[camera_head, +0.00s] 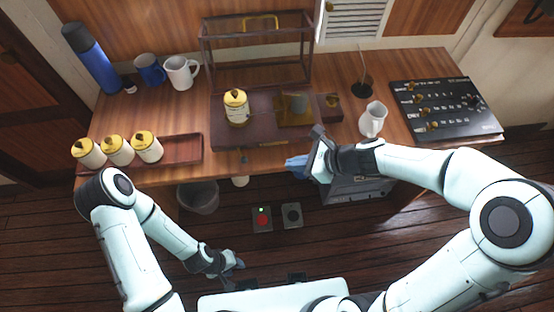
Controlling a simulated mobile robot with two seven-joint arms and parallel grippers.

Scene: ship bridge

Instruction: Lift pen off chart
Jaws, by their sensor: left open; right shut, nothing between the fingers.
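I cannot make out a pen lying on a chart in the head view. A thin dark stick (362,58) stands upright in a small dark holder (362,88) at the back right of the desk; I cannot tell if it is a pen. My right gripper (318,134) is shut and empty over the desk's front edge, just right of the dark tray (222,136). My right arm hides part of the desk's front. My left gripper (235,264) is open and empty, low in front of the desk, above the floor.
Several yellow-lidded jars stand on the desk, one of them (236,108) on the dark tray. A white pitcher (373,120) stands right of my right gripper, near a black panel (445,108). A blue item (296,163) shows beside that gripper. A bin (198,198) stands below.

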